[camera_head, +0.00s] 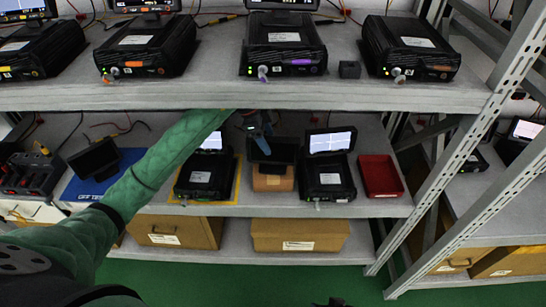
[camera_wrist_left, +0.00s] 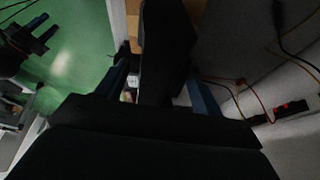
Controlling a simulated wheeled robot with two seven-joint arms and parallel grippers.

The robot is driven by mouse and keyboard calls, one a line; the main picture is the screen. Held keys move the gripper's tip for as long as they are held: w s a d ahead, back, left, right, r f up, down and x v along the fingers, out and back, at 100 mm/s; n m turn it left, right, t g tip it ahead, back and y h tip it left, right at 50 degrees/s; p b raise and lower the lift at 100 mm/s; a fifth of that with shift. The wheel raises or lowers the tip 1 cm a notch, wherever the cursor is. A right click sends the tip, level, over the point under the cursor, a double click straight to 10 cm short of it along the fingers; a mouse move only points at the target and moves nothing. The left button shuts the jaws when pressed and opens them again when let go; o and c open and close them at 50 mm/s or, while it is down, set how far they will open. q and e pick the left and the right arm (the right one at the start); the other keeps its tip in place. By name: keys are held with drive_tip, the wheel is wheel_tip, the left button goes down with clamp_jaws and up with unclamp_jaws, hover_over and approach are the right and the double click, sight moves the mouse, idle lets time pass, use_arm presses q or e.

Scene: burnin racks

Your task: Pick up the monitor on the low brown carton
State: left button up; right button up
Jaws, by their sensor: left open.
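The dark monitor (camera_head: 280,149) stands on the low brown carton (camera_head: 273,182) on the lower shelf, between two black units. My left gripper (camera_head: 259,131) reaches in under the upper shelf and is at the monitor's top left. In the left wrist view, the monitor's dark body (camera_wrist_left: 166,50) lies between the two blue fingers of my left gripper (camera_wrist_left: 160,85), which are apart. Whether either finger touches it, I cannot tell. A dark two-pronged shape (camera_wrist_left: 32,40) over the floor looks like my right gripper; its jaws are too dark to read.
The upper shelf (camera_head: 290,96) hangs just above my left forearm. A black unit with a lit screen (camera_head: 327,180) stands right of the carton, another (camera_head: 203,177) left of it. A red tray (camera_head: 380,176) is further right. Cables (camera_wrist_left: 238,95) run behind the monitor.

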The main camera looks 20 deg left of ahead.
sight(271, 146)
use_arm(q)
drive_tip(key=x, duration=0.3)
drive_tip(key=shift+d+f, duration=0.15)
drive_tip(key=shift+f, duration=0.15)
use_arm(e)
wheel_tip(271, 146, up, 2)
drive_tip(key=shift+d+r, duration=0.1)
use_arm(q)
drive_tip(key=shift+f+p, duration=0.25)
drive_tip(key=shift+p, duration=0.1)
use_arm(e)
drive_tip(key=shift+r, duration=0.1)
use_arm(q)
clamp_jaws()
